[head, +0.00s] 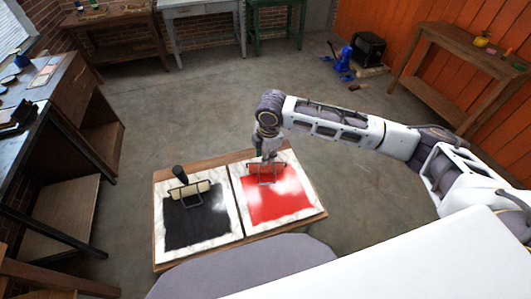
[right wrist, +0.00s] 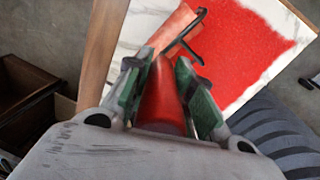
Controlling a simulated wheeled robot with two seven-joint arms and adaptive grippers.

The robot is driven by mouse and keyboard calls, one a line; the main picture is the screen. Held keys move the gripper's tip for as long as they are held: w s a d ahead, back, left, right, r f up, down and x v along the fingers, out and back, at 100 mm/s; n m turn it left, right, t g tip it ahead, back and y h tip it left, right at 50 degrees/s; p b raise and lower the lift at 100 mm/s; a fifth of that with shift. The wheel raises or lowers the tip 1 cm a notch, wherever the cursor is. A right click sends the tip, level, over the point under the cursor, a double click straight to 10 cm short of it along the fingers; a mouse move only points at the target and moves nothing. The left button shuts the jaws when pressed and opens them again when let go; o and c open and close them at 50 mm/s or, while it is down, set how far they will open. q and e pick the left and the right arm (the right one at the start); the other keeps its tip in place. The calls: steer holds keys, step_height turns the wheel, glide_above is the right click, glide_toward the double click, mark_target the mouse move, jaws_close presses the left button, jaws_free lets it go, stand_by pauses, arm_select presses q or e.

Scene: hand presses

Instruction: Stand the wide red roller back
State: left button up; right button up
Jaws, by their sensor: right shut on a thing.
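My right gripper (head: 267,155) reaches down over the red-inked slab (head: 300,213) on the low table. In the right wrist view its two green-padded fingers (right wrist: 160,85) are shut on the red handle (right wrist: 163,100) of the wide red roller. The roller's orange-red cylinder (right wrist: 172,27) and dark wire frame (right wrist: 196,45) lie beyond the fingertips, over the slab's edge area. In the head view the roller's wire frame (head: 262,181) shows below the gripper, but I cannot tell if it touches the slab. My left gripper is out of view.
A black-inked slab (head: 206,236) lies beside the red one, with a dark-handled, pale roller (head: 190,189) on it. Both share a low wooden table (head: 157,256). A workbench (head: 62,90) stands at the left, another wooden table (head: 460,60) at the right.

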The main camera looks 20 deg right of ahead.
steer(key=shift+f, duration=0.35)
stand_by(0.7)
steer(key=o, duration=1)
steer(key=shift+o, duration=0.2)
steer(key=o, duration=0.4)
steer(key=shift+s+d+r+p, duration=0.1)
steer(key=shift+s+r+p, duration=0.05)
steer(key=shift+r+p, duration=1.2)
steer(key=shift+s+r+p, duration=0.15)
steer(key=shift+r+p, duration=0.85)
steer(key=shift+p, duration=0.55)
steer(key=shift+s+d+r, duration=0.1)
steer(key=shift+s+r, duration=0.05)
steer(key=shift+r, duration=0.9)
steer(key=shift+s+r, duration=0.15)
steer(key=shift+r, duration=0.9)
